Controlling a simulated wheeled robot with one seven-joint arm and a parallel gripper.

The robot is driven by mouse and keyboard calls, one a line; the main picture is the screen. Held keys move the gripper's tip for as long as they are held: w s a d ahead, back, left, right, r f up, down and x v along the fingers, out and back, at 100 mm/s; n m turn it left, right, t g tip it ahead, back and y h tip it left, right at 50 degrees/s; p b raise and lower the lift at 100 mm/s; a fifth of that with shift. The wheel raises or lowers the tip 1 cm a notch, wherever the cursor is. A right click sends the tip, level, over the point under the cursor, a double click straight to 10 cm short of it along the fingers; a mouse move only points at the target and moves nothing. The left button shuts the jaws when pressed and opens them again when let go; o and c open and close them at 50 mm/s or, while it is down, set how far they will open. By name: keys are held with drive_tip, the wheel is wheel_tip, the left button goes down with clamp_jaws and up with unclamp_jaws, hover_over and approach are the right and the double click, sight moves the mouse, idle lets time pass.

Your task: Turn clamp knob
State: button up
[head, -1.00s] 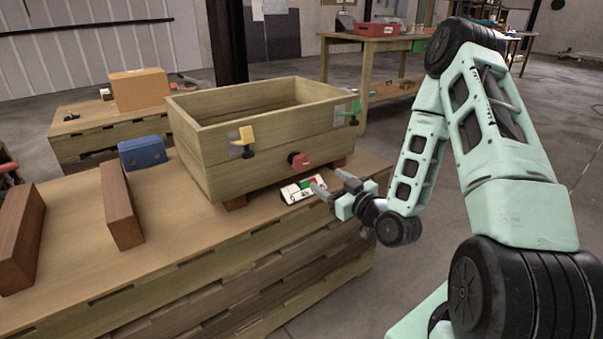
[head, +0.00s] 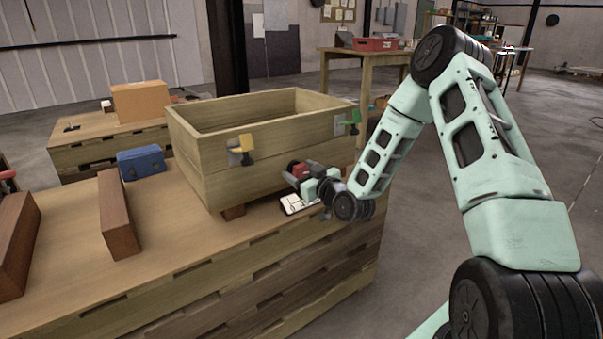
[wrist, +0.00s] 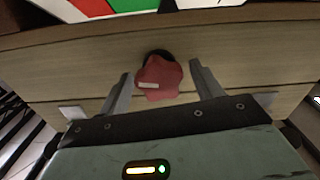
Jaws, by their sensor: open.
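The red clamp knob (head: 299,169) is on the front face of the wooden crate (head: 222,181), low and partly hidden by my gripper in the head view. In the wrist view the knob (wrist: 159,77), with a pale mark on it, sits between my two fingers. My gripper (wrist: 160,85) is open, one finger on each side of the knob, with a visible gap at both sides. In the head view my gripper (head: 297,180) is right at the crate front.
A white card (head: 297,204) lies on the table below the knob. A yellow clamp (head: 245,144) and a green clamp (head: 354,120) are higher on the crate. Brown blocks (head: 119,215), a blue box (head: 142,163) and bare tabletop (head: 75,225) are at left.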

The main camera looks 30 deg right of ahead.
drive_tip(key=c, duration=1)
drive_tip(key=shift+m, duration=0.4)
drive_tip(key=m+p, duration=0.1)
drive_tip(key=m, duration=0.1)
drive_tip(key=shift+m, duration=0.3)
drive_tip(key=shift+m+p, duration=0.65)
drive_tip(key=shift+m, duration=0.55)
drive_tip(key=shift+f, duration=0.1)
drive_tip(key=o, duration=1)
